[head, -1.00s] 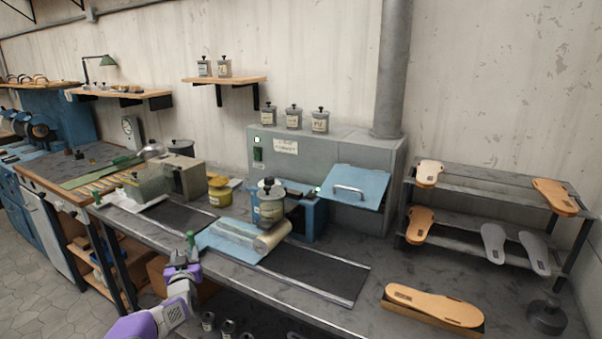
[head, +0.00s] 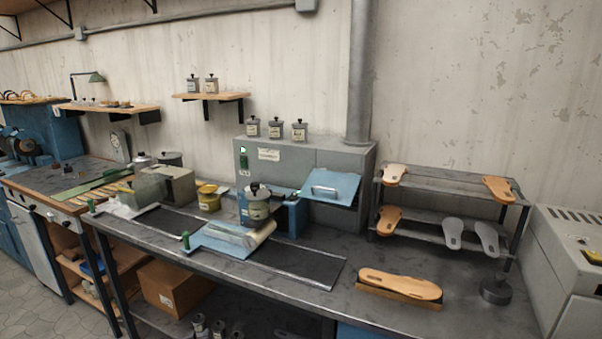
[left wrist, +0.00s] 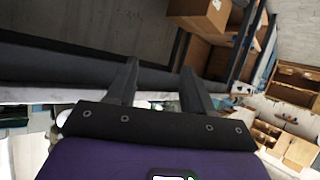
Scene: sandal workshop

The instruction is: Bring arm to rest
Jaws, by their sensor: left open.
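My left gripper (left wrist: 157,85) shows in the left wrist view with its two dark fingers apart and nothing between them. The bench's dark edge (left wrist: 50,62) runs across behind the fingers. The gripper seems to be off the front of the bench, but its exact distance cannot be told. Neither gripper shows in the head view, and my right gripper is in no view.
A rack (head: 425,215) of insoles stands at right. A cardboard box (head: 172,287) sits below; it also shows in the wrist view (left wrist: 205,12).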

